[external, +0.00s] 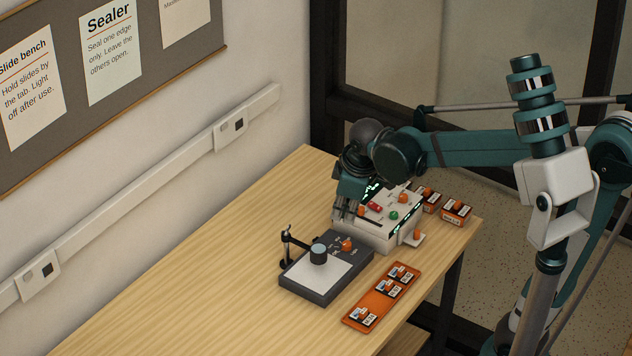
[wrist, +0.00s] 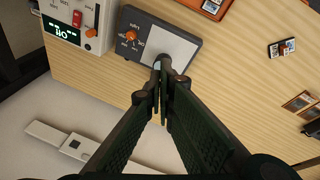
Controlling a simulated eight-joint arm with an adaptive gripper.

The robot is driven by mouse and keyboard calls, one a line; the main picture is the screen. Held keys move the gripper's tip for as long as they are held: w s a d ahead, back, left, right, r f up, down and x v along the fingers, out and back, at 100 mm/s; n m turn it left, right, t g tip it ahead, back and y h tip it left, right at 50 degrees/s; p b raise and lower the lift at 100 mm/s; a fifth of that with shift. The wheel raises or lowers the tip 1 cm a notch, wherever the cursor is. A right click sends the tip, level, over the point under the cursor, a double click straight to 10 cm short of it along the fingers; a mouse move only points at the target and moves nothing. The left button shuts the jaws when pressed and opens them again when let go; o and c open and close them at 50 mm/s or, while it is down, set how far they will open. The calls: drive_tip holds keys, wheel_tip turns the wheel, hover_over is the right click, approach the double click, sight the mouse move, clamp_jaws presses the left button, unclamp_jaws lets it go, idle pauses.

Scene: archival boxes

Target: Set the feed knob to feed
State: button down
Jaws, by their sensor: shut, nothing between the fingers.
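My gripper (external: 343,217) is shut and empty, pointing down beside the left edge of the white box (external: 378,232) and behind the dark slide unit. It also shows in the wrist view (wrist: 163,85). The white box has a lit green display (wrist: 58,28), a red switch (wrist: 77,18) and an orange knob (wrist: 91,32). The dark unit (wrist: 150,16) has another orange knob (wrist: 131,35) with small labels around it. The fingers touch neither knob visibly.
The dark unit carries a pale plate and a post with a blue-grey cylinder (external: 318,253), close to the fingertips in the wrist view. An orange tray (external: 378,308) with slides lies in front. Small orange boxes (external: 456,211) stand behind right.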

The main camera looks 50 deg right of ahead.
sight(361, 211)
drive_tip(key=w+d+f+n+g+p, duration=0.2)
drive_tip(key=w+d+f+p, duration=0.1)
drive_tip(key=w+d+p, duration=0.2)
drive_tip(key=w+d+f+n+g+p, duration=0.2)
drive_tip(key=w+d+p, duration=0.4)
drive_tip(key=w+d, duration=0.3)
drive_tip(key=shift+w+f+n+g+h, duration=0.3)
drive_tip(key=shift+w+f+g, duration=0.25)
drive_tip(key=shift+w, duration=0.55)
drive_tip(key=shift+f, duration=0.1)
idle(0.3)
drive_tip(key=x, duration=0.9)
drive_tip(key=shift+f, duration=0.15)
drive_tip(key=shift+s+d+f, duration=0.1)
drive_tip(key=shift+s+d, duration=0.65)
drive_tip(key=shift+s, duration=0.05)
drive_tip(key=shift+s+d+f, duration=0.15)
drive_tip(key=shift+s+d, duration=0.55)
drive_tip(key=shift+s, duration=0.05)
